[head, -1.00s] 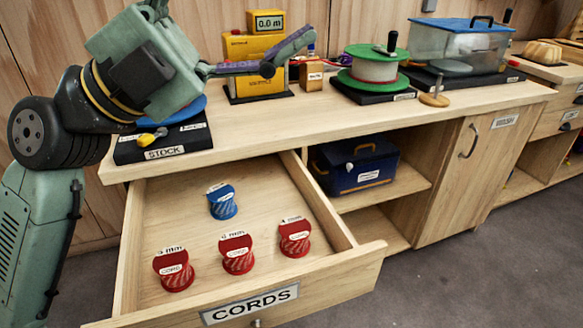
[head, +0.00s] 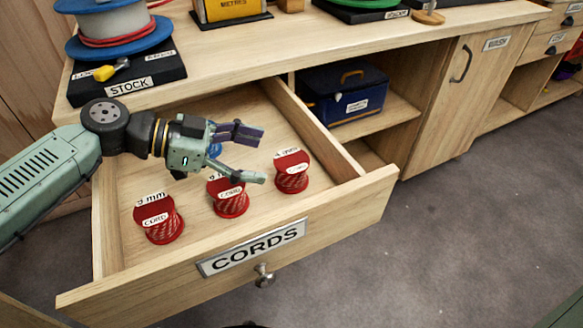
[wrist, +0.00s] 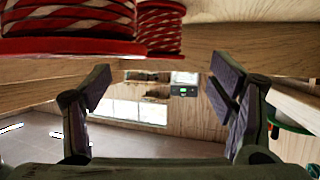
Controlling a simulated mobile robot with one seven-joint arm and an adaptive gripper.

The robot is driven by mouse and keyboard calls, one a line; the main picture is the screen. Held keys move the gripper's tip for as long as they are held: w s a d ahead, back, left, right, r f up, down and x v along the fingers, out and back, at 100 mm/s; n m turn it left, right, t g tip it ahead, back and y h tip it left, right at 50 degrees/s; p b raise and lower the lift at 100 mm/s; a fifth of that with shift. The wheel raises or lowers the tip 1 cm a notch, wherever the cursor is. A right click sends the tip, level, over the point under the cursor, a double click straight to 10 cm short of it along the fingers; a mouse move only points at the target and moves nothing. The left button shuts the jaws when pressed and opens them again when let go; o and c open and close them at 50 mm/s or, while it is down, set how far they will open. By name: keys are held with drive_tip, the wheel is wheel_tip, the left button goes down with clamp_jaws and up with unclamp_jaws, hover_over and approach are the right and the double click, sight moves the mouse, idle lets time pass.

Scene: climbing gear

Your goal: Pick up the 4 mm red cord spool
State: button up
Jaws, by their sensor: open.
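Three red cord spools stand upright in the open drawer (head: 254,112): a left one (head: 162,228), a middle one (head: 231,205) and a right one (head: 292,182). The right one's tag looks like 4 mm, but the print is small; the left one's could be 3 or 5 mm, and the middle one's is partly covered. My gripper (head: 259,156) is open and empty over the drawer, its fingers pointing right toward the right spool. In the wrist view, two red spools (wrist: 70,22) show at the upper left, outside the jaws (wrist: 158,90).
The drawer's front (head: 340,215) and right wall (head: 315,125) border the spools. A blue box (head: 343,92) sits on the shelf to the right. A stock stand (head: 125,75) is on the worktop.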

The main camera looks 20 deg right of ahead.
sight(277, 161)
drive_tip(key=shift+x, duration=2.7)
drive_tip(key=shift+s, duration=0.1)
drive_tip(key=shift+c, duration=0.4)
drive_tip(key=c, duration=1.2)
